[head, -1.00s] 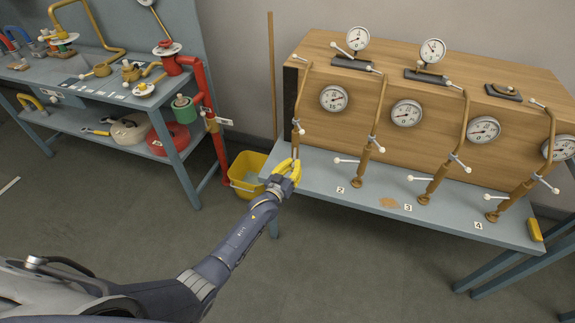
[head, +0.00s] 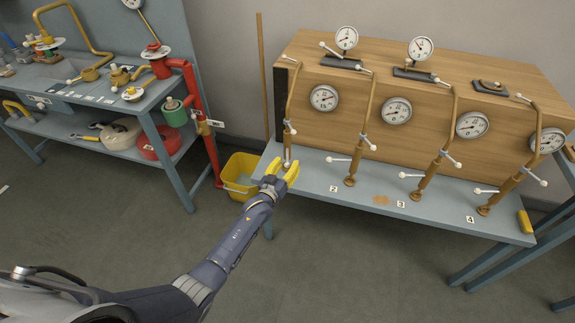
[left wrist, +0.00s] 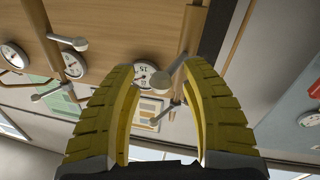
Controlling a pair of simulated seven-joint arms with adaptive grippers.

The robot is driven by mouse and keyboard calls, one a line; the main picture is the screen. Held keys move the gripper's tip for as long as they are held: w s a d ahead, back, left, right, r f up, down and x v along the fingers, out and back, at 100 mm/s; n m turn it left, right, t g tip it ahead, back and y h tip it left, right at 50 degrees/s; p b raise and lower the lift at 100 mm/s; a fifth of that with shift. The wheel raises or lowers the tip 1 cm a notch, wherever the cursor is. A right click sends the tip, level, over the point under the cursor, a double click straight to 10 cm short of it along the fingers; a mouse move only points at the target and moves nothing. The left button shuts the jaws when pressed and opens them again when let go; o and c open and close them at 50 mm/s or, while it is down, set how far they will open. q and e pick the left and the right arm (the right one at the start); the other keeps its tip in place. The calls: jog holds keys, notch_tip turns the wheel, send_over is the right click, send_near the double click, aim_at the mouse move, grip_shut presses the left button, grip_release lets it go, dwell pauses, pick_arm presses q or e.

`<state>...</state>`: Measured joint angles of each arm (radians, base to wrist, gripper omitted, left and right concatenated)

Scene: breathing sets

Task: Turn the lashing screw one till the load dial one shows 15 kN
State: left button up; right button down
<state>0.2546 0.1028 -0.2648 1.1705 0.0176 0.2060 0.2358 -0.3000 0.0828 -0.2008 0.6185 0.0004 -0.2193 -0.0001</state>
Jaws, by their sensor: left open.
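Lashing screw one (head: 290,108) is the leftmost brown rod with white-knobbed handles on the wooden box's front. Load dial one (head: 324,97) is the round white gauge to its right; its reading is too small to tell. My left gripper (head: 283,168) has yellow fingers, spread and empty, at the lower end of screw one. In the left wrist view, a rod (left wrist: 191,38) and a white-knobbed handle (left wrist: 163,80) stand beyond the open fingers, with a dial (left wrist: 145,70) behind. The fingers hide the bench label there. My right gripper is out of view.
Several similar screws, such as number two (head: 362,125), stand to the right on the grey bench (head: 310,180). A yellow bucket (head: 240,175) stands on the floor to the left. A red pipe (head: 203,125) and another workbench (head: 160,110) are further left.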

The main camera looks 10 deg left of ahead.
pick_arm(q)
jog(key=v, duration=1.2)
dwell(0.4)
jog(key=s+a+f+m+g+y, duration=0.1)
jog(key=s+f+g, duration=0.15)
jog(key=f, duration=0.65)
jog(key=s+a+f+m+g+y, duration=0.1)
jog(key=s+a+f+g, duration=0.15)
jog(key=f, duration=0.75)
jog(key=s+a+f+g+y, duration=0.15)
jog(key=s+f+g, duration=0.25)
jog(key=s+f, duration=1.15)
jog(key=s+f+g, duration=0.2)
jog(key=s+f, duration=0.2)
jog(key=s, duration=0.8)
jog(key=s+a+f+m+g, duration=0.1)
jog(key=s+f, duration=0.4)
jog(key=s, duration=0.7)
jog(key=s+f+g, duration=0.4)
jog(key=s, duration=0.8)
jog(key=shift+s+a+f, duration=0.35)
jog(key=shift+s+f, duration=0.05)
